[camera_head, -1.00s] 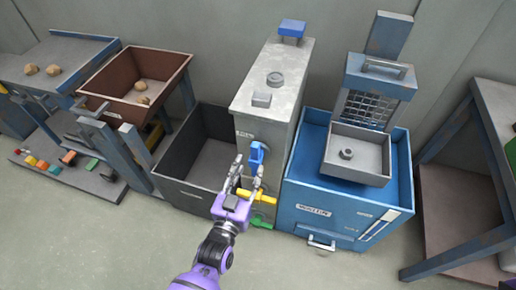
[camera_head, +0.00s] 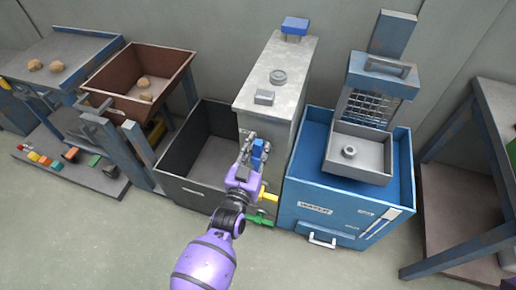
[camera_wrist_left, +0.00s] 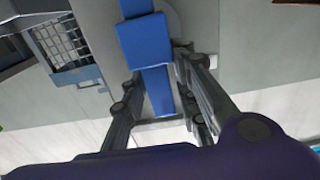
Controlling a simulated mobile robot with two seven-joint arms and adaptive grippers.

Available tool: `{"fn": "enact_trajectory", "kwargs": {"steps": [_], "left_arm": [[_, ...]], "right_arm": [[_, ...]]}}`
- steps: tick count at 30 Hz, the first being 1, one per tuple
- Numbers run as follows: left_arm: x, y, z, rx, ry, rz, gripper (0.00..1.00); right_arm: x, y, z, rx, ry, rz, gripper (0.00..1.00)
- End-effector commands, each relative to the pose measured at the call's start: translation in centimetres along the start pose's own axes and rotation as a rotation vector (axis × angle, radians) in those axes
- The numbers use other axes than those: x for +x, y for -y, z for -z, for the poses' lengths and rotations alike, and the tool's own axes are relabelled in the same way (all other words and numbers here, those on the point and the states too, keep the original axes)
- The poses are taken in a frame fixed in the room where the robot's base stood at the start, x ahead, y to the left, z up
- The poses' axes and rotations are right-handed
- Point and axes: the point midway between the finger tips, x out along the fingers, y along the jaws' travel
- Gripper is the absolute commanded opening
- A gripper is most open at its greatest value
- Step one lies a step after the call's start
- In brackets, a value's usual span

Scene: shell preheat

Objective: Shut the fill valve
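A grey cabinet (camera_head: 272,107) carries a blue valve handle (camera_head: 258,152) on its front, with a yellow handle (camera_head: 268,196) and a green handle (camera_head: 259,220) below it. No readable label tells which one is the fill valve. My left gripper (camera_head: 249,146) is at the blue handle and partly hides it. In the left wrist view the blue handle (camera_wrist_left: 148,42) reaches down between the two spread fingers, with gaps showing beside it. My right gripper is not in view.
A blue tank (camera_head: 330,215) with a grey tray (camera_head: 350,172) stands close on the right. An open dark bin (camera_head: 180,187) is on the left, and a brown hopper (camera_head: 120,95) stands beyond it. The floor in front is clear.

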Motion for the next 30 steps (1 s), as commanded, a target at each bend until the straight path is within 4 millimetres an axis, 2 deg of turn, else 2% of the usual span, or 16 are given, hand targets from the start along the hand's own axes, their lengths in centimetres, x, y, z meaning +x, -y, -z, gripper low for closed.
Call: {"fn": "enact_trajectory", "kwargs": {"steps": [1,5,19,30], "left_arm": [[0.0,-0.1,0.0,-0.001,0.0,-0.002,0.15],[0.0,-0.2,0.0,-0.002,0.001,-0.003,0.0],[0.0,-0.3,-0.1,-0.043,0.002,-0.007,0.0],[-0.1,0.8,-0.4,-0.294,0.005,-0.008,0.0]], "right_arm": [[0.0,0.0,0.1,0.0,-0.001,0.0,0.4],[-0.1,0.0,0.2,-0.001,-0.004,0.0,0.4],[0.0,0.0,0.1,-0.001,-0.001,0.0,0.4],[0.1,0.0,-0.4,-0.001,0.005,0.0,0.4]]}}
